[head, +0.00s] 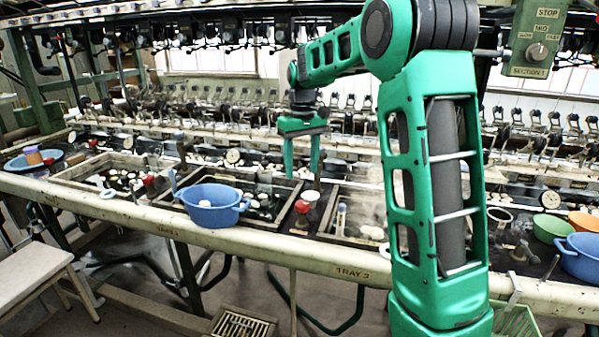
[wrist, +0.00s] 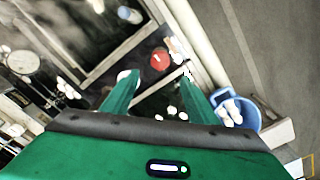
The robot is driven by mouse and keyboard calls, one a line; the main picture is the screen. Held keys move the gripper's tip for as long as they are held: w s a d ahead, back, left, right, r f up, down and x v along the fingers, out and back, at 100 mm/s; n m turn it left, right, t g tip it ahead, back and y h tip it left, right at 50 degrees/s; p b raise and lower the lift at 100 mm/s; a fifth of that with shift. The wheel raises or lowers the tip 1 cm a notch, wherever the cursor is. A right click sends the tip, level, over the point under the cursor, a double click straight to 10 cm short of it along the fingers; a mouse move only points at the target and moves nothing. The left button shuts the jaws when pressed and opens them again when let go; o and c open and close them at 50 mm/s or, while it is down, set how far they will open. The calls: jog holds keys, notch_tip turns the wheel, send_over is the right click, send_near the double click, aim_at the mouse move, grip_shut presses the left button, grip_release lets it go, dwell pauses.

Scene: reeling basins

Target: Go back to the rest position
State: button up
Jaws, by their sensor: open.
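My gripper (head: 301,160) is green, open and empty. It hangs in the air above the long bench of basins, over the area right of the blue basin. In the wrist view its two fingers (wrist: 158,84) are spread apart, with nothing between them but the bench below. The blue two-handled basin (head: 212,204) sits on the bench rail with a pale object inside. It also shows in the wrist view (wrist: 246,112), right of the fingers. A red-topped knob (head: 302,207) stands near the fingers and shows in the wrist view (wrist: 159,59).
Wooden-framed trays (head: 112,160) line the bench. A blue basin (head: 577,262), a green bowl (head: 549,228) and an orange bowl (head: 583,221) stand at the right. A white stool (head: 36,268) is at the lower left. Reeling machinery fills the back. Air above the bench looks open.

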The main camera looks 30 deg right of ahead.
dwell(0.3)
jog(key=s+d+m, duration=0.3)
jog(key=s, duration=1.6)
jog(key=s+a+f+m, duration=0.1)
jog(key=s+f, duration=0.2)
jog(key=s, duration=0.7)
jog(key=s+a+f+m, duration=0.1)
jog(key=s+f, duration=0.3)
jog(key=s, duration=0.6)
jog(key=shift+f+m, duration=0.15)
jog(key=shift+m, duration=0.55)
jog(key=shift+w+a, duration=0.1)
jog(key=shift+w+f, duration=0.25)
jog(key=shift+w, duration=0.25)
